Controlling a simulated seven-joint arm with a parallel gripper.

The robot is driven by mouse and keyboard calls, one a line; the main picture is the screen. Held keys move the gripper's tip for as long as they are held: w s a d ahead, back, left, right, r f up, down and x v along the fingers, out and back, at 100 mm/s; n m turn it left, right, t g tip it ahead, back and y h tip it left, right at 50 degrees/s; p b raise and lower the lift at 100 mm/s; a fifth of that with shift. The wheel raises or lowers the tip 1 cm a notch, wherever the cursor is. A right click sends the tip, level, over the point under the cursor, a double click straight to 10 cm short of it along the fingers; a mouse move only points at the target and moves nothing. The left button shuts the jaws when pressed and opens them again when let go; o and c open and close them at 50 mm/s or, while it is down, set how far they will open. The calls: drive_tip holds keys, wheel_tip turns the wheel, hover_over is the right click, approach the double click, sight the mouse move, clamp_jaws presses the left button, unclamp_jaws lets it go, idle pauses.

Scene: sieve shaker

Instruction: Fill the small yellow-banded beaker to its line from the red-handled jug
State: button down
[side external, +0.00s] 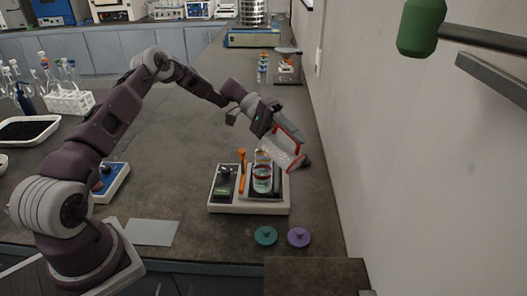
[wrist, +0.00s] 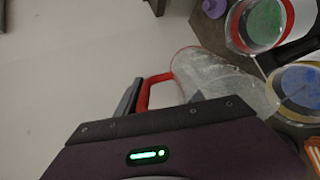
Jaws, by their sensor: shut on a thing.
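My gripper (side external: 273,122) is shut on the red handle (wrist: 150,90) of a clear jug (wrist: 220,80). The jug (side external: 284,160) is held tilted in the air, above and just right of the beakers. In the wrist view a clear round vessel with a red band (wrist: 233,22) shows green inside. A second vessel (wrist: 297,92) shows blue inside and an orange-yellow edge. In the side view the clear beakers with coloured bands (side external: 263,184) overlap on the dark plate of a bench device. No stream shows.
A teal lid (side external: 265,235) and a purple lid (side external: 298,237) lie in front. The wall (side external: 400,170) is to the right. Open bench lies left of the device.

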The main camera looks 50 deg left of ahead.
drive_tip(key=d+y, duration=0.2)
drive_tip(key=y, duration=0.1)
drive_tip(key=shift+r, duration=0.2)
drive_tip(key=shift+w+a+f+y, duration=0.15)
drive_tip(key=shift+f+y, duration=0.2)
drive_tip(key=shift+y, duration=0.35)
drive_tip(key=shift+d+f+y, duration=0.15)
drive_tip(key=shift+d+y, duration=0.1)
drive_tip(key=shift+y, duration=0.35)
drive_tip(key=d+f+y, duration=0.4)
drive_tip(key=f+y, duration=0.2)
drive_tip(key=y, duration=0.2)
drive_tip(key=shift+d+g+p, duration=0.2)
drive_tip(key=shift+g+p, duration=0.1)
drive_tip(key=shift+g, duration=0.1)
